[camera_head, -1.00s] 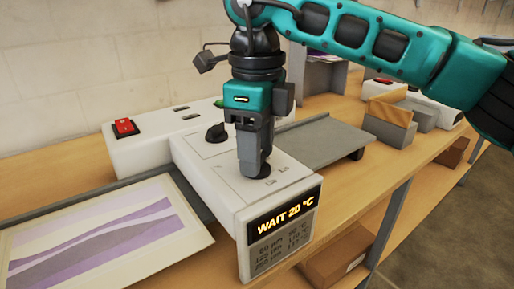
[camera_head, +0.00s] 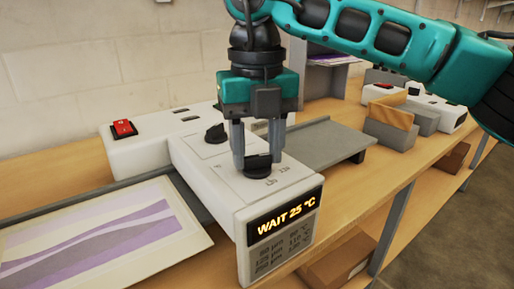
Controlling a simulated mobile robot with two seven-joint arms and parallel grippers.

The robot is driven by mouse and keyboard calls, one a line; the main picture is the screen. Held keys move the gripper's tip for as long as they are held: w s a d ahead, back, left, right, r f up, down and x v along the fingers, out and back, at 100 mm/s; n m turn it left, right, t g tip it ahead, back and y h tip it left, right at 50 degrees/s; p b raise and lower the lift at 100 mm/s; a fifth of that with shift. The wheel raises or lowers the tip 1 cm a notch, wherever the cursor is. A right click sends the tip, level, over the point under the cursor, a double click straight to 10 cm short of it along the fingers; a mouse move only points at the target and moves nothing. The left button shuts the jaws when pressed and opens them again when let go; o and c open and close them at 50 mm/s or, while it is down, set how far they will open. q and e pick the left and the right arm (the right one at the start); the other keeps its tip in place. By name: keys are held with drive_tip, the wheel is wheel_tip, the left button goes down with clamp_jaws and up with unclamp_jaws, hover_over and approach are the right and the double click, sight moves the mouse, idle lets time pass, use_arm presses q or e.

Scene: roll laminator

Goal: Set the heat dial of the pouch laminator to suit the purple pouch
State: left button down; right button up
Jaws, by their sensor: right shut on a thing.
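The white pouch laminator (camera_head: 205,180) stands on the wooden bench. Its display (camera_head: 286,217) glows orange and reads "WAIT 25 °C". A grey panel below it (camera_head: 285,246) lists thicknesses in µm with temperatures, too small to read surely. My right gripper (camera_head: 255,160) points down and is shut on the black front dial (camera_head: 258,172) on the laminator's top. The fingers partly hide the dial, and I cannot tell where it points. The purple pouch (camera_head: 95,240), with purple, white and grey bands, lies flat at the left. My left gripper is not in view.
A second black knob (camera_head: 215,133) sits behind the held dial. A red switch (camera_head: 123,128) is at the back left. A grey output tray (camera_head: 318,143) extends right of the laminator. Boxes lie on the lower shelf.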

sight(257, 157)
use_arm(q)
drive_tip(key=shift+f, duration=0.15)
use_arm(e)
drive_tip(key=shift+m, duration=1)
drive_tip(key=shift+r, duration=0.1)
drive_tip(key=o, duration=1.1)
drive_tip(key=shift+c, duration=0.2)
use_arm(q)
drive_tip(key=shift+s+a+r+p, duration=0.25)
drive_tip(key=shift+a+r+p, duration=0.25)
drive_tip(key=shift+p, duration=0.55)
use_arm(e)
wheel_tip(257, 157, up, 13)
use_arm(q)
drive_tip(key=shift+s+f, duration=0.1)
use_arm(e)
drive_tip(key=shift+s, duration=0.1)
